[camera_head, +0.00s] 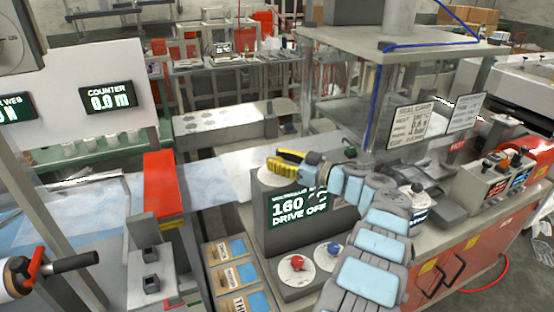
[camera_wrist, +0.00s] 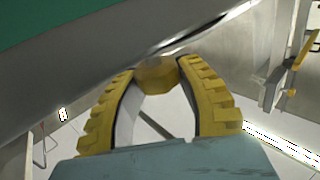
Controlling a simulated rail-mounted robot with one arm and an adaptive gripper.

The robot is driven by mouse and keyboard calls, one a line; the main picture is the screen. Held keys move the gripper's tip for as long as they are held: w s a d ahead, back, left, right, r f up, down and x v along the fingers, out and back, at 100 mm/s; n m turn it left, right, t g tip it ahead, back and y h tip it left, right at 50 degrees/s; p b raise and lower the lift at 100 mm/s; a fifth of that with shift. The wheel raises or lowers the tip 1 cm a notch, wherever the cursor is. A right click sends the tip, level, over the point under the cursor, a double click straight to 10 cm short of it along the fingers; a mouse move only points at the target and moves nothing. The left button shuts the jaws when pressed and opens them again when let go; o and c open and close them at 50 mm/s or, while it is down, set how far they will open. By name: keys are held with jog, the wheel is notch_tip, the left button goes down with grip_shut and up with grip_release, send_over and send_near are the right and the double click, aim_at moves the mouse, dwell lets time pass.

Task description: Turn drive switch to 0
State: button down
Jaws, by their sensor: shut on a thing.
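My gripper (camera_head: 285,160) is over the top of the grey console, at the back left of its display (camera_head: 298,208), which reads "160" and "DRIVE OFF". In the wrist view, its yellow fingers (camera_wrist: 157,92) are shut on a small yellowish knob (camera_wrist: 156,72) between the tips. In the head view the fingers hide this knob; a pale round plate (camera_head: 270,178) shows below them. I cannot read any switch label or pointer position there. A red knob (camera_head: 297,262) and a blue knob (camera_head: 333,250) stand on pale discs on the console's front, apart from my gripper.
Another dark knob (camera_head: 418,188) is right of my arm. A red guard (camera_head: 164,190) stands left of the console, and labelled boxes (camera_head: 235,275) lie in front of it. A clear-walled housing (camera_head: 340,125) with blue cable is behind. A counter display (camera_head: 108,97) reads 0.0 m.

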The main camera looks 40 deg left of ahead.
jog(key=shift+f, duration=0.1)
jog(key=c, duration=0.6)
grip_release()
jog(key=shift+d, duration=0.1)
jog(key=shift+v, duration=3.7)
